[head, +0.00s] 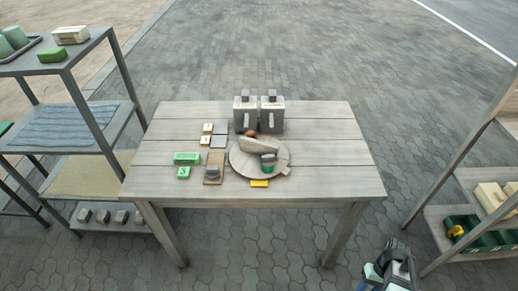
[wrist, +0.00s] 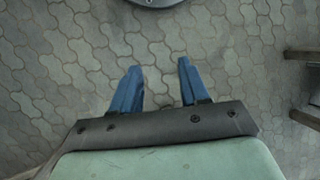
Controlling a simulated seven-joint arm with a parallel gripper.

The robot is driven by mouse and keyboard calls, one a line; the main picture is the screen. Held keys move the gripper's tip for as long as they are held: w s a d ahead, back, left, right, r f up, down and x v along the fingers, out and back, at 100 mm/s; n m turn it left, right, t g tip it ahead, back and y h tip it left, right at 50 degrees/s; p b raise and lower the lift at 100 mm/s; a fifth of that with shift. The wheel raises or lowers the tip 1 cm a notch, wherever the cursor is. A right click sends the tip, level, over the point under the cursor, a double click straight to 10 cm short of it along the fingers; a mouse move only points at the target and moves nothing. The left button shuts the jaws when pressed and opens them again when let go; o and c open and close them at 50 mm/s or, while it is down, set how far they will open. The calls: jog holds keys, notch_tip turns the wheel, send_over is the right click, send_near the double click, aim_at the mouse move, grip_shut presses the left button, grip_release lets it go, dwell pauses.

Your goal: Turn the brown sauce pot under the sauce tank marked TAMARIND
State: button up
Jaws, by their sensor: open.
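Two grey sauce tanks, a left one (head: 245,117) and a right one (head: 271,117), stand side by side at the back middle of the wooden table. Pale labels show on their fronts, but I cannot read which says TAMARIND. A small rounded brown thing (head: 250,133) sits just in front of the left tank; it may be the brown sauce pot, but it is too small to be sure. My gripper (wrist: 157,75) is open and empty in the wrist view, its blue fingers apart above the paving. In the head view my arm is at the bottom right, away from the table.
A round board (head: 245,162) holds a pale block (head: 259,146) and a green-and-grey cup (head: 268,163). Green blocks (head: 186,158), small tiles and a yellow block (head: 259,183) lie around it. Shelves flank the table. The table's right side (head: 335,150) is clear.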

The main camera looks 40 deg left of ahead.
jog(key=w+a+r+n+t, duration=0.1)
jog(key=w+a+r+n, duration=0.45)
jog(key=a+r, duration=0.75)
notch_tip(320, 180, up, 27)
jog(key=n+t, duration=0.4)
jog(key=n, duration=0.6)
send_over(259, 155)
jog(key=shift+w+a+f+y, duration=0.1)
jog(key=shift+w+a+y, duration=0.2)
jog(key=shift+a, duration=0.1)
notch_tip(259, 155, down, 14)
jog(key=shift+r, duration=0.25)
grip_shut()
